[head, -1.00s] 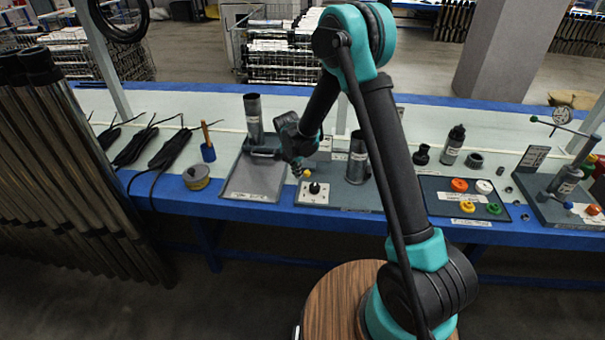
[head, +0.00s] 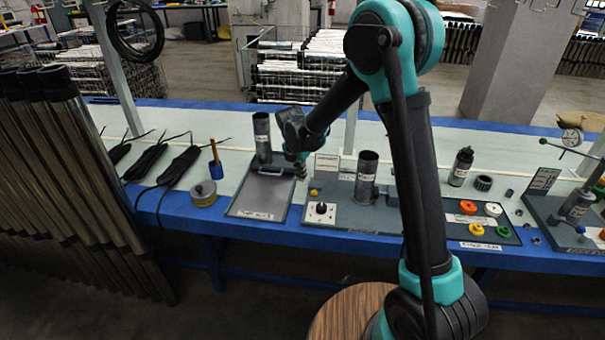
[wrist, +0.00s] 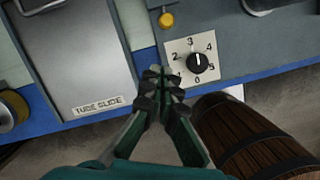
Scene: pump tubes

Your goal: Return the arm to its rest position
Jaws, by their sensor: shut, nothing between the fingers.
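My gripper (head: 301,170) hangs over the bench near the gap between the tube slide plate (head: 262,195) and the dial station (head: 345,214). In the wrist view its fingers (wrist: 160,76) are shut together with nothing between them, and appear just left of the white dial panel (wrist: 196,58). My arm reaches across the bench, bent at the raised elbow. Whether the fingertips clear the surface is hard to tell, but they look raised.
A grey tube (head: 262,138) stands upright at the slide's back. Another tube (head: 366,176) stands on the dial station. A tray with coloured caps (head: 468,207) lies right. Long pipes (head: 75,180) lean at the far left.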

